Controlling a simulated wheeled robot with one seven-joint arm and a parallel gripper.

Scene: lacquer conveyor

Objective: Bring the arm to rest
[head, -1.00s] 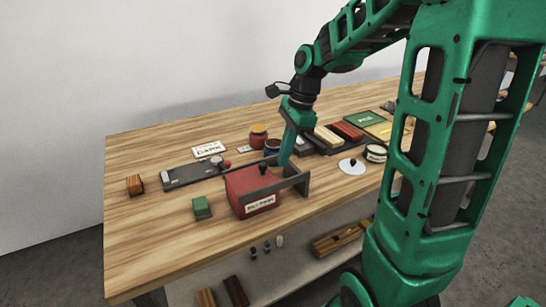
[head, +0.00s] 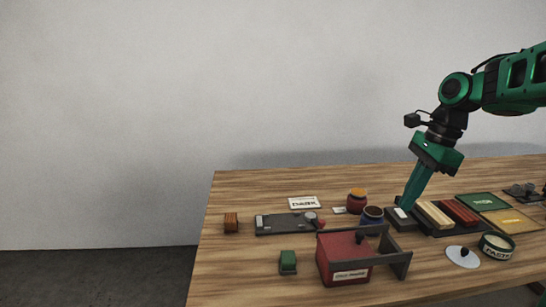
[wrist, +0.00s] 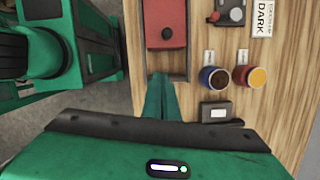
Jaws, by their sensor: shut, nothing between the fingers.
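My gripper (head: 405,206) is shut and empty, with its green fingers pointing down over the table's right part. In the head view its tips are beside the dark blue jar (head: 372,214), near the left end of the dark tray with wooden bars (head: 437,220). Whether the tips touch anything is unclear. In the wrist view the shut fingers (wrist: 158,80) point toward the grey frame around the red box (wrist: 165,12). My arm reaches in from the right of the head view, bent at the elbow.
The red labelled box (head: 342,260) stands at the front of the wooden table (head: 240,270). Near it are a green block (head: 288,262), a dark fixture (head: 284,224), a red jar (head: 357,200) and a round white lid (head: 462,257). The table's left front is clear.

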